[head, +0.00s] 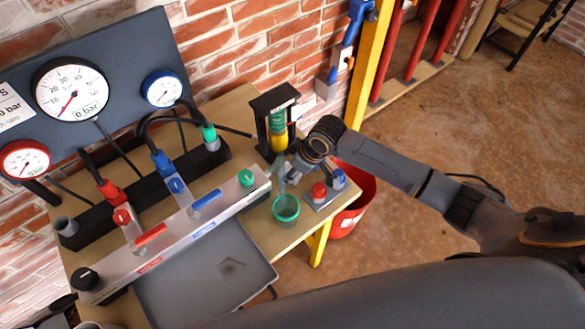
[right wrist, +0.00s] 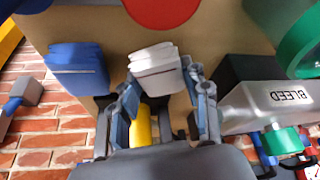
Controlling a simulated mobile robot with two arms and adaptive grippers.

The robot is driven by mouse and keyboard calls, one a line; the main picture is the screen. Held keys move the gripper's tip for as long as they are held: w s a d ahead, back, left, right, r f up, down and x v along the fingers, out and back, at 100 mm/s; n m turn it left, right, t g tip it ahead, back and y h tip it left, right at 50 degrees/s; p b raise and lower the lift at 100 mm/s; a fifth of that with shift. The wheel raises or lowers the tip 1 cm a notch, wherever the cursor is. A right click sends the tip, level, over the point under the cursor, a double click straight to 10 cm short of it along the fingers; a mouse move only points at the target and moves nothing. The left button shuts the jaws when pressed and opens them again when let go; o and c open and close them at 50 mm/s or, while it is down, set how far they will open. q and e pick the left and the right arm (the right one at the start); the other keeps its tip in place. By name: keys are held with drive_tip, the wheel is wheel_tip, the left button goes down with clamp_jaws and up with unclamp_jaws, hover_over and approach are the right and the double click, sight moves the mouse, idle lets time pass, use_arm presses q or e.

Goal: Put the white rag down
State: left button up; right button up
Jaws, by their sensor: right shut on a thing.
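The white rag (right wrist: 155,66) is a folded pale bundle between the fingertips of my right gripper (right wrist: 163,82) in the right wrist view. The gripper is shut on it. In the head view my right gripper (head: 291,166) is over the right end of the workbench, between the black stand and the green-rimmed cup; I cannot make out the rag clearly there. The wrist view does not show clearly how high the rag is above the wooden top. A blue folded bundle (right wrist: 76,70) lies left of the rag, apart from it. My left gripper is not in view.
A black stand (head: 262,122) with green and yellow parts is close by my right gripper. A red bucket (head: 350,212) stands beyond the bench edge.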

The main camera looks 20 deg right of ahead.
drive_tip(key=shift+f, duration=0.2)
drive_tip(key=o, duration=1.1)
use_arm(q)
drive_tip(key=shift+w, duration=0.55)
use_arm(e)
drive_tip(key=shift+s+d+r, duration=0.1)
drive_tip(key=shift+r, duration=0.5)
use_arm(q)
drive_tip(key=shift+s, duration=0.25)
use_arm(e)
drive_tip(key=v, duration=1.1)
drive_tip(key=shift+r, duration=0.1)
